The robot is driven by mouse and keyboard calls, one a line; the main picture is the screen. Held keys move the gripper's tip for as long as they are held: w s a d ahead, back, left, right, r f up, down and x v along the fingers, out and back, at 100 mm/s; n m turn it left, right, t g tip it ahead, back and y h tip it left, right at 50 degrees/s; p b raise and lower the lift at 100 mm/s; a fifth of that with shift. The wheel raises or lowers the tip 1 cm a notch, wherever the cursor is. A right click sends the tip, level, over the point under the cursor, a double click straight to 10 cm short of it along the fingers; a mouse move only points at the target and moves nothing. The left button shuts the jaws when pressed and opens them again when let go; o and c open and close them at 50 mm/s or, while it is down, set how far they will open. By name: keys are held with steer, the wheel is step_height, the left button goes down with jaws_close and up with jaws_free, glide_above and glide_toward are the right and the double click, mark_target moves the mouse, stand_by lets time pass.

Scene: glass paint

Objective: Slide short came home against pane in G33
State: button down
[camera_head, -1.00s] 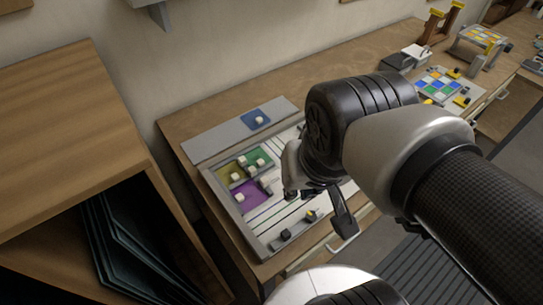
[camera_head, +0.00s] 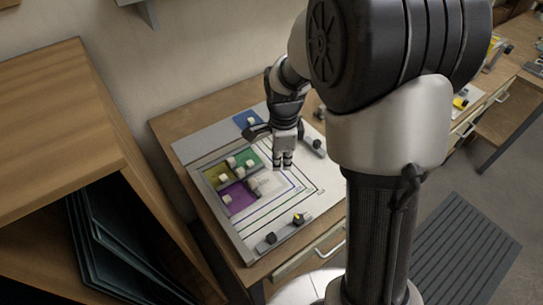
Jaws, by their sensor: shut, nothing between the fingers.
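My gripper (camera_head: 282,166) points down over the white layout board (camera_head: 300,205), its fingers shut and empty, right of the coloured panes. On the board's left part lie a green pane (camera_head: 241,155), an olive pane (camera_head: 211,176) and a purple pane (camera_head: 240,202), with small cream blocks on and beside them. One cream block (camera_head: 254,184) sits at the purple pane's right edge. I cannot pick out the short came or a G33 label at this size. I cannot tell whether the fingertips touch the board.
A blue pane (camera_head: 241,122) lies on the grey strip at the back, partly behind my gripper. A grey bar with dark knobs (camera_head: 285,234) lies along the board's front edge; another (camera_head: 313,147) is right of my gripper. A wooden cabinet (camera_head: 60,110) stands at left. My arm hides the bench's middle.

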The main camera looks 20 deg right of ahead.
mark_target(261, 189)
step_height(261, 189, down, 9)
steer(key=b, duration=0.3)
steer(key=a, duration=0.3)
steer(key=shift+w+a+r+b, duration=0.1)
steer(key=shift+w+a+b, duration=0.1)
steer(key=shift+w+b, duration=0.15)
steer(key=shift+w+a, duration=0.1)
steer(key=shift+a, duration=0.2)
steer(key=shift+a, duration=0.1)
steer(key=shift+w+a+p, duration=0.2)
steer(key=shift+a+p, duration=0.15)
steer(key=shift+a, duration=0.5)
steer(key=shift+d, duration=0.1)
